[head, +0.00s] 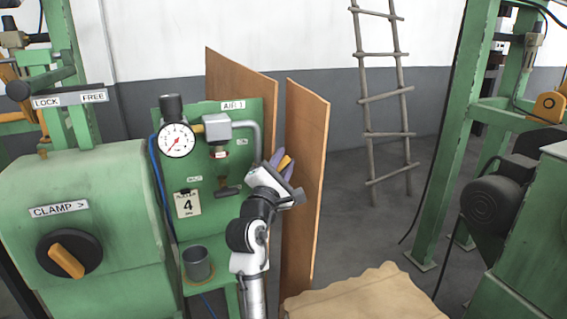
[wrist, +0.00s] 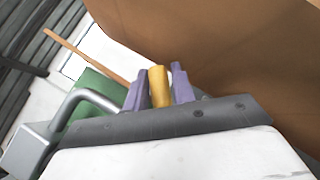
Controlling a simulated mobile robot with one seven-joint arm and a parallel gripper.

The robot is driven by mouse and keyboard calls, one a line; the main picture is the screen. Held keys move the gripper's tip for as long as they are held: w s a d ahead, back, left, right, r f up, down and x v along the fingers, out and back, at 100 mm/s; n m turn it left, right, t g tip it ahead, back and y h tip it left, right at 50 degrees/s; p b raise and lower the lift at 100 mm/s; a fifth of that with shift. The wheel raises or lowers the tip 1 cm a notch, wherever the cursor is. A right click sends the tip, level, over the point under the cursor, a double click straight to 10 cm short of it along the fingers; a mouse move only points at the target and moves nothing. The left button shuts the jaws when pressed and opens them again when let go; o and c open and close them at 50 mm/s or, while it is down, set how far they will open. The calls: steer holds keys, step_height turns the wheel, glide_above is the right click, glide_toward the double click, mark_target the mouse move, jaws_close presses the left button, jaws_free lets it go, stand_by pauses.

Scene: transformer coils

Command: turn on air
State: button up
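The green air panel (head: 232,118) carries an AIR 1 label (head: 234,105) and a round pressure gauge (head: 177,140), whose red needle points to the lower left. A grey pipe (head: 256,135) bends down from a grey box on the panel towards my gripper (head: 283,163). The pipe also shows in the wrist view (wrist: 88,100). A yellow handle (wrist: 158,88) lies between my two purple fingers (wrist: 158,90), with almost no gap on either side. It shows in the head view too (head: 285,162). Where the handle joins the pipe is hidden by my gripper.
Brown upright boards (head: 304,170) stand close to the right of my gripper and fill much of the wrist view (wrist: 235,60). A grey cup (head: 197,264) sits below the panel. A green machine (head: 85,190) with a CLAMP knob is at left. Bare floor lies beneath the ladder (head: 387,134).

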steer(key=shift+o, duration=1.2)
